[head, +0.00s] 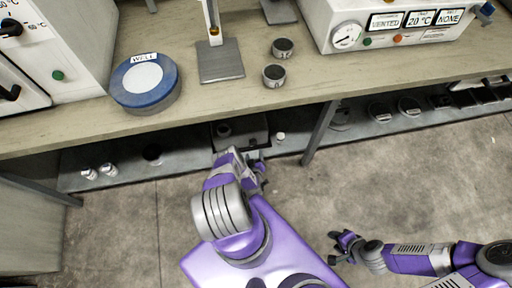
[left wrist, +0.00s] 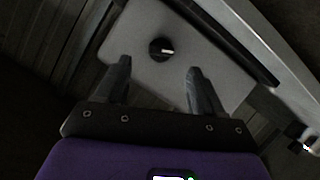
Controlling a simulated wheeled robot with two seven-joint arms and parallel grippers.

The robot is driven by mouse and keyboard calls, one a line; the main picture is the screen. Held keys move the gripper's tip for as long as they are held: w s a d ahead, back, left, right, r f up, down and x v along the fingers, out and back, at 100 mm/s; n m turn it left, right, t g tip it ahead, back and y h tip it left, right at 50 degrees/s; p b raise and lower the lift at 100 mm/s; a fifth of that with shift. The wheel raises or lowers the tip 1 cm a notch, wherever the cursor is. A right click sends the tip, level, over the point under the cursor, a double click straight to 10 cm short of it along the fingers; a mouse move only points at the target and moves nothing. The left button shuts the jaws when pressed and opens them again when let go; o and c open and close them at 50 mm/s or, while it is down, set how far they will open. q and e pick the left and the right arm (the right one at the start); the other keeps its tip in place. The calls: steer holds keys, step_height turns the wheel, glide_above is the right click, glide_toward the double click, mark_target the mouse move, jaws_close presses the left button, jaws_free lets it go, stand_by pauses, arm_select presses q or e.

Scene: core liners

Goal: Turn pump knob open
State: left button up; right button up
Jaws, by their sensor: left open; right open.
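The pump (head: 240,130) is a dark box on the low shelf under the bench, partly hidden by my left arm in the head view. In the left wrist view, a black knob (left wrist: 162,49) with a white mark sits on a grey panel (left wrist: 205,60), which I take to be the pump's. My left gripper (left wrist: 158,78) is open, its two fingers apart on either side of the knob in that view, with nothing between them. The fingertips appear short of the knob; contact cannot be seen. My right gripper (head: 343,247) is open and empty over the floor at lower right.
The bench top (head: 200,105) overhangs the shelf (head: 185,165). A bench leg (head: 320,133) stands right of the pump. A blue-rimmed WELL disc (head: 145,82) lies on the bench. The floor in front is clear.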

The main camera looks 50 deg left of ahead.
mark_target(253, 145)
arm_select(q)
steer(key=b+x, duration=0.3)
steer(key=x, duration=0.3)
steer(key=shift+a, duration=0.3)
steer(key=shift+w+a+f+b, duration=0.1)
steer(key=shift+w+a+b, duration=0.25)
steer(key=shift+a+b, duration=0.1)
steer(key=c, duration=1.1)
steer(key=shift+o, duration=0.2)
steer(key=shift+w+d+m+g+y, duration=0.15)
steer(key=shift+m+g, duration=0.1)
steer(key=shift+m, duration=0.15)
steer(key=shift+d+m+g+y, duration=0.15)
steer(key=shift+m+g, duration=0.1)
steer(key=shift+m, duration=0.15)
steer(key=shift+a+m+g+y, duration=0.1)
steer(key=shift+m+g+y, duration=0.2)
steer(key=shift+m+g, duration=0.45)
